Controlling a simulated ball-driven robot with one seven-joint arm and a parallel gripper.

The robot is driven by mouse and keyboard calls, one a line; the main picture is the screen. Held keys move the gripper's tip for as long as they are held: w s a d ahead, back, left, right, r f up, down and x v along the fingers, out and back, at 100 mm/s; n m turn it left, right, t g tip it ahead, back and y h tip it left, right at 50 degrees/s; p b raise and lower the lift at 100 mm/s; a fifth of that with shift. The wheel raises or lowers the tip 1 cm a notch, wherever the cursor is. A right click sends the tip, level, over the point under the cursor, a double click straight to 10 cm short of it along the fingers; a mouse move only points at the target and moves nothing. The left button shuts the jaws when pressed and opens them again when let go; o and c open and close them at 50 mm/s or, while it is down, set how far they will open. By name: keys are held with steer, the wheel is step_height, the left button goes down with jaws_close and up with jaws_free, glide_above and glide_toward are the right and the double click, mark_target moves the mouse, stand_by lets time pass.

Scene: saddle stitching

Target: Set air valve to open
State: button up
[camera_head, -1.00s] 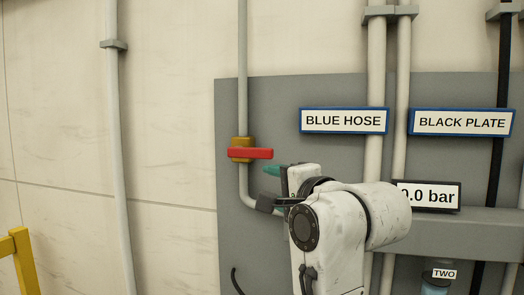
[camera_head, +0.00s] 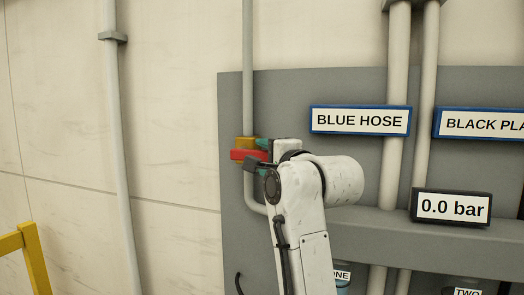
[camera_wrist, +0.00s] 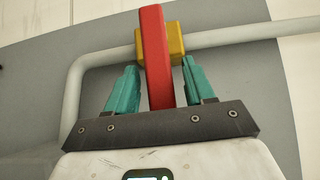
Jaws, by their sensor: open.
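The air valve has a yellow body (camera_head: 246,142) on a grey pipe and a red lever (camera_head: 240,155) that lies across the pipe in the head view. In the wrist view the red lever (camera_wrist: 155,60) stands between the two teal fingers of my gripper (camera_wrist: 158,82), with the yellow body (camera_wrist: 176,44) behind it. A gap shows between the lever and each finger, so my gripper is open around it. In the head view my gripper (camera_head: 256,155) hides the lever's right end.
A gauge (camera_head: 450,207) reads 0.0 bar. A BLUE HOSE sign (camera_head: 360,120) and a BLACK PLATE sign (camera_head: 485,124) hang on the grey panel (camera_head: 290,95). A yellow rail (camera_head: 30,255) stands at the lower left. The wall left of the panel is clear apart from one pipe (camera_head: 115,130).

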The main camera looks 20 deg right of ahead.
steer(key=shift+w+a, duration=0.1)
steer(key=shift+w, duration=0.8)
jaws_close()
